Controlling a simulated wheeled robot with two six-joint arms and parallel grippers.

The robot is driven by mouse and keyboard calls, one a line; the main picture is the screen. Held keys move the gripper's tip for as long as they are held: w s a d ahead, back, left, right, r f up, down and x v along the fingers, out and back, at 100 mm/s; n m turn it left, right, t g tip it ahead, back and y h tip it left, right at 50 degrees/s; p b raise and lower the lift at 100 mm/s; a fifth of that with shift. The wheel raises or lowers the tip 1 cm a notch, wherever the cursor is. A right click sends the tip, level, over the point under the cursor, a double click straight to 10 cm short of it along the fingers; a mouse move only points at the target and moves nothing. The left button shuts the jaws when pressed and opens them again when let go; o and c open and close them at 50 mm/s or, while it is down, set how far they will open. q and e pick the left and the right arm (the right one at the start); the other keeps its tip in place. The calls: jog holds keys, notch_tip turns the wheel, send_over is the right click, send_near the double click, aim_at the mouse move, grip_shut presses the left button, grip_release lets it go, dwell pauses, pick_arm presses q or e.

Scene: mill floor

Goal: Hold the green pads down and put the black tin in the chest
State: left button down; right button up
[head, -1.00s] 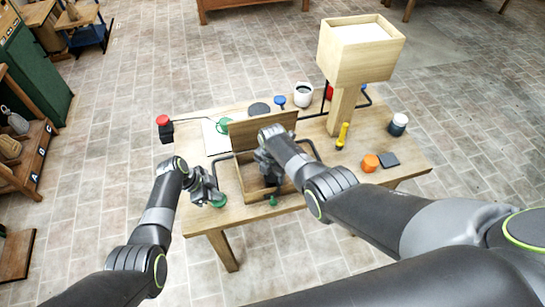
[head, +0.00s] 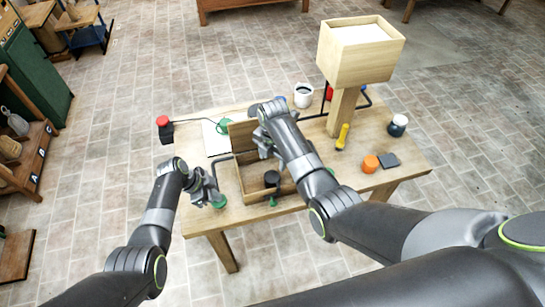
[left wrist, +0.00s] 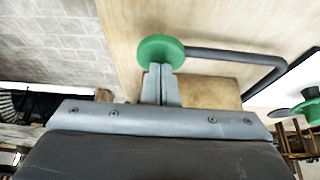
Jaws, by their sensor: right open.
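The wooden chest (head: 248,190) stands on the table with its lid (head: 240,132) raised at the back. The black tin (head: 271,178) appears inside it, near the front wall. One green pad (head: 219,202) is at the chest's front left; another green piece (head: 273,201) shows at its front. My left gripper (head: 208,194) is at the left pad. In the left wrist view its closed fingers (left wrist: 160,80) meet the green disc (left wrist: 160,50), which has a dark bar. My right gripper (head: 265,147) is open above the back of the chest, partly hidden by its arm.
A red button (head: 163,121), white mug (head: 303,95), yellow-handled tool (head: 343,136), orange piece (head: 370,162) and dark-lidded jar (head: 398,125) are on the table (head: 410,165). A wooden hopper (head: 360,55) rises at the back right. The right front tabletop is clear.

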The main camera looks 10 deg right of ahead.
aim_at(272, 177)
dwell(0.3)
pick_arm(q)
notch_tip(272, 177, up, 7)
dwell(0.5)
jog(key=shift+r, duration=0.1)
pick_arm(e)
notch_tip(272, 177, down, 4)
jog(key=b, duration=0.3)
jog(key=shift+r+b, duration=0.25)
jog(key=shift+b, duration=0.05)
jog(key=shift+r+p, duration=0.6)
jog(key=shift+p, duration=0.05)
jog(key=shift+r, duration=0.2)
pick_arm(q)
jog(key=v, duration=1.7)
jog(key=shift+r, duration=0.15)
